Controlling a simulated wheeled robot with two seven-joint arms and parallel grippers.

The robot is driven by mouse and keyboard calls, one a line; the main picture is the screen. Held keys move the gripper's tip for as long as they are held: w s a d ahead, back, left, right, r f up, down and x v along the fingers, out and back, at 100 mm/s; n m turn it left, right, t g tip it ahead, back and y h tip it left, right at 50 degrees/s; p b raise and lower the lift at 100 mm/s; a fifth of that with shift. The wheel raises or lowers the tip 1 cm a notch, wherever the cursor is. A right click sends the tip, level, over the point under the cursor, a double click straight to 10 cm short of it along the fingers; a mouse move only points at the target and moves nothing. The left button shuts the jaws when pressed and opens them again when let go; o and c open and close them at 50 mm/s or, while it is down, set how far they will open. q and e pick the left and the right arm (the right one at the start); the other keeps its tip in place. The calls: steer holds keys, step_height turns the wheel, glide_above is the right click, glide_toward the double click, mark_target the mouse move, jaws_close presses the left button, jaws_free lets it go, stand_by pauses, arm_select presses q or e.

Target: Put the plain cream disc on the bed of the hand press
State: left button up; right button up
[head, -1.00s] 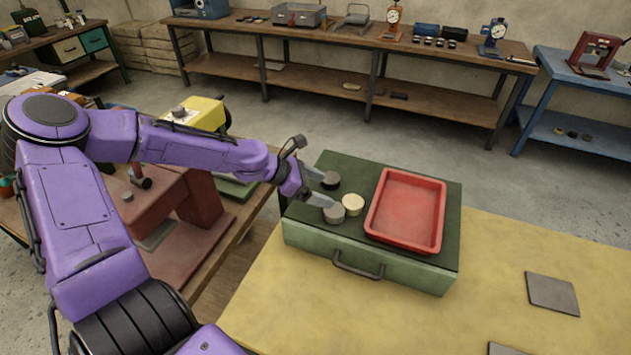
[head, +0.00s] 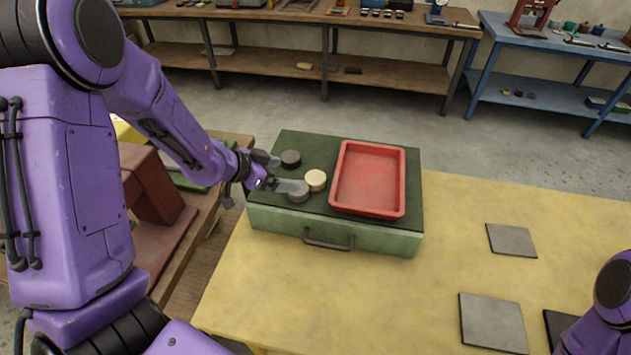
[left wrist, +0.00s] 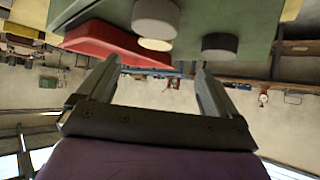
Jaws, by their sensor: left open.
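The plain cream disc (head: 316,180) lies on the green top of a case, between a grey disc (head: 299,192), a dark disc (head: 290,158) and a red tray. It also shows in the left wrist view (left wrist: 155,44). My left gripper (head: 284,173) is open and empty, just left of the cream disc, its fingers pointing toward the discs. In the left wrist view its fingers (left wrist: 157,70) are apart with nothing between them. A red frame-like device, perhaps the hand press (head: 530,14), stands on the blue table at the back right; its bed is hard to make out. My right gripper is out of view.
The red tray (head: 334,192) fills the right of the green case (head: 385,243), whose handle faces front. The yellow table (head: 400,310) holds grey square plates (head: 511,240) at right. A dark red machine (head: 150,188) stands left, behind my arm. Floor separates the yellow and blue tables (head: 480,70).

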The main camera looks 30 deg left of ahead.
mark_target(314, 178)
arm_select(q)
steer(key=p+x, duration=0.1)
steer(key=x, duration=0.9)
steer(key=shift+d+r+p, duration=0.15)
steer(key=shift+d+p, duration=0.2)
steer(key=shift+d, duration=0.1)
steer(key=shift+w, duration=0.15)
steer(key=c, duration=1.3)
steer(key=shift+o, duration=0.2)
steer(key=r+p, duration=0.2)
steer(key=s+r+p, duration=0.1)
steer(key=r+p, duration=0.2)
steer(key=shift+s+d+r+p, duration=0.15)
steer(key=shift+d+r+p, duration=0.15)
steer(key=s+d+r, duration=0.5)
steer(key=s+r, duration=0.2)
steer(key=s, duration=0.4)
steer(key=shift+s+d, duration=0.25)
steer(key=shift+s, duration=0.05)
